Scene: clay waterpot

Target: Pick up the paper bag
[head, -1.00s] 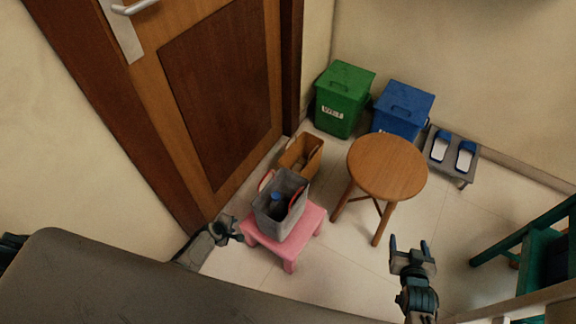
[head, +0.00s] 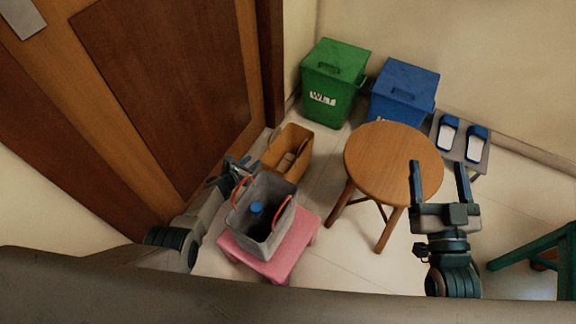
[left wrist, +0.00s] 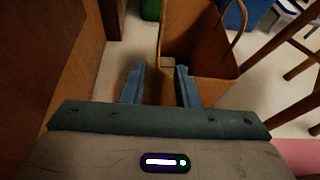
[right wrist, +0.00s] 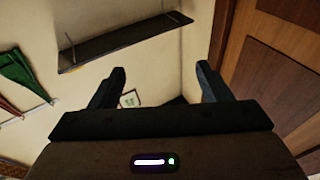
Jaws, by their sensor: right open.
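The brown paper bag (head: 290,150) stands open-topped on the floor by the door, behind the grey bin with red handles. In the left wrist view the paper bag (left wrist: 215,50) lies just ahead, its handle showing at its right. My left gripper (head: 236,172) is at the left of the bag in the head view, partly hidden by the bin. In its wrist view the left gripper (left wrist: 160,66) is open, with the bag's left edge showing between its fingers; contact cannot be told. My right gripper (head: 438,168) is open and empty, raised in front of the round stool's right side.
The grey bin (head: 262,215) holds a blue-capped item and stands on a pink stool (head: 295,245) close to my left arm. A round wooden stool (head: 392,160), green bin (head: 333,85) and blue bin (head: 402,92) stand beyond. The door (head: 170,90) borders the left.

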